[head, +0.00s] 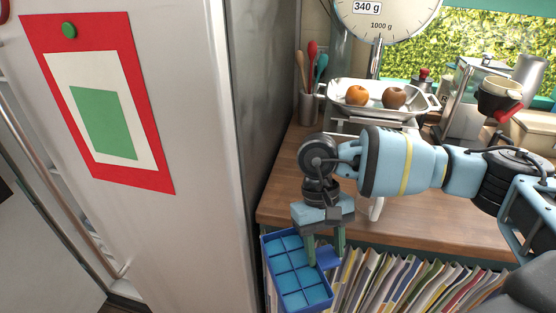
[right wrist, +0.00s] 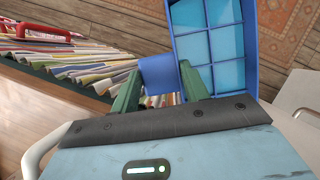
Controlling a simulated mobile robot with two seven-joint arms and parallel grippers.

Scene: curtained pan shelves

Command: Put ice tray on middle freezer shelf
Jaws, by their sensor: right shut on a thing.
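The ice tray (head: 297,274) is blue with light blue square compartments. My right gripper (head: 325,254) is shut on the tab at its side, and the tray hangs in front of the counter edge, beside the pale fridge-freezer (head: 190,215). In the right wrist view the tray (right wrist: 212,45) extends away from the green fingers, with its tab (right wrist: 158,75) between them. Shelf-like bars (head: 75,205) show at the far left edge of the fridge-freezer. The middle freezer shelf cannot be made out. My left gripper is not in view.
A wooden counter (head: 283,200) holds a scale (head: 385,15) with fruit in its pan, a utensil pot (head: 309,107) and a coffee maker. A red-framed paper (head: 140,165) is on the fridge-freezer's panel.

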